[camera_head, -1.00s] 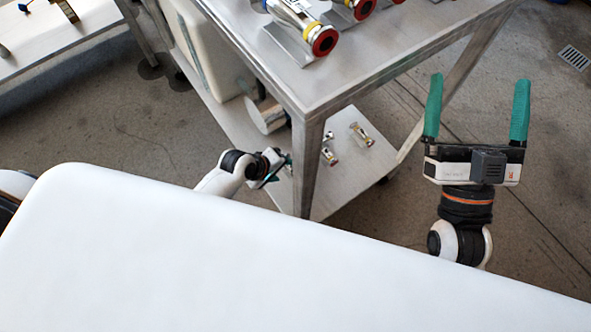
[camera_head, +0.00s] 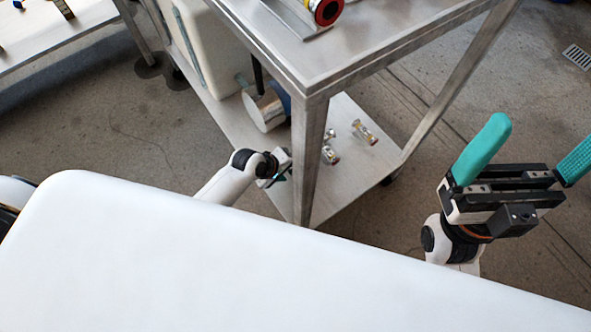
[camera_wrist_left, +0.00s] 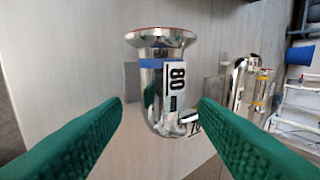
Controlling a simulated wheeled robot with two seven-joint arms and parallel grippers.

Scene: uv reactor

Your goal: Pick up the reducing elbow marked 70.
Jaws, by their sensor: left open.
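In the left wrist view, a shiny metal elbow (camera_wrist_left: 158,86) with a flanged end and a blue band lies on a grey metal surface. In the head view my left gripper (camera_head: 277,178) is small, at the lower shelf (camera_head: 345,180) beside the table leg. My right gripper (camera_head: 530,145) is open and empty, off to the right.
Several small fittings (camera_head: 363,132) lie on the lower shelf, right of the table leg (camera_head: 307,160). A metal cylinder (camera_head: 266,108) is behind my left gripper. The upper tabletop (camera_head: 330,60) overhangs the shelf. In the wrist view, a yellow-banded fitting (camera_wrist_left: 262,90) stands to the right.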

